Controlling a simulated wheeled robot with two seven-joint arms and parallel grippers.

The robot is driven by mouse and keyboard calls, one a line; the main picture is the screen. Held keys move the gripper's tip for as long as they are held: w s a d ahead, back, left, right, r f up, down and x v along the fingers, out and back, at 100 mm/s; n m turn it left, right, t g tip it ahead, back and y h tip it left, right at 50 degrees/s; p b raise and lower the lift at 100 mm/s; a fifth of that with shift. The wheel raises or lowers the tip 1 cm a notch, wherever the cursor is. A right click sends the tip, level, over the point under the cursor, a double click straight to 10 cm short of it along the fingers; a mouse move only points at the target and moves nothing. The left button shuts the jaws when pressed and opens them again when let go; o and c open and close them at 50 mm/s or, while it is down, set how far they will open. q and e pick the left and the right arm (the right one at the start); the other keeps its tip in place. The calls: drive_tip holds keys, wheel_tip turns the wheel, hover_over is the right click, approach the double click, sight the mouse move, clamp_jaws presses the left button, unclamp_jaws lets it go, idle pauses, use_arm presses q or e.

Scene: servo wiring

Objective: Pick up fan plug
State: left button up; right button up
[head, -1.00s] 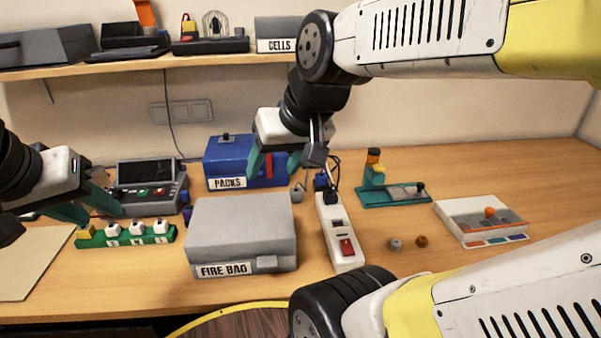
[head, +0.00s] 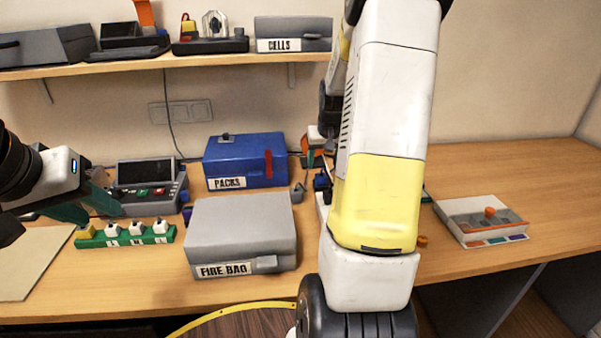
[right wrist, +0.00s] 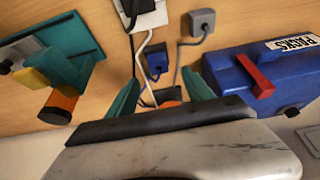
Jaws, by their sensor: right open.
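In the right wrist view, several plugs lie on the table with cables: a blue plug (right wrist: 156,63), a grey plug (right wrist: 203,20) and a dark plug (right wrist: 166,94) with an orange part beyond it. I cannot tell which one is the fan plug. My right gripper (right wrist: 160,96) is open, with the dark plug between its teal fingertips in that view; contact is not clear. In the head view, the blue plug (head: 322,181) and grey plug (head: 298,193) show, but my right arm hides much of this area. My left gripper (head: 92,208) is open at the left.
The blue PACKS box (head: 245,161) stands close beside the plugs. The grey FIRE BAG case (head: 242,235) is in front. A white power strip (right wrist: 150,14) and a teal stand (right wrist: 78,58) are nearby. The table's right side has free room.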

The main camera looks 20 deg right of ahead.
sight(322, 176)
drive_tip(key=x, duration=0.8)
drive_tip(key=shift+s+d+f, duration=0.1)
drive_tip(key=shift+d, duration=0.05)
clamp_jaws()
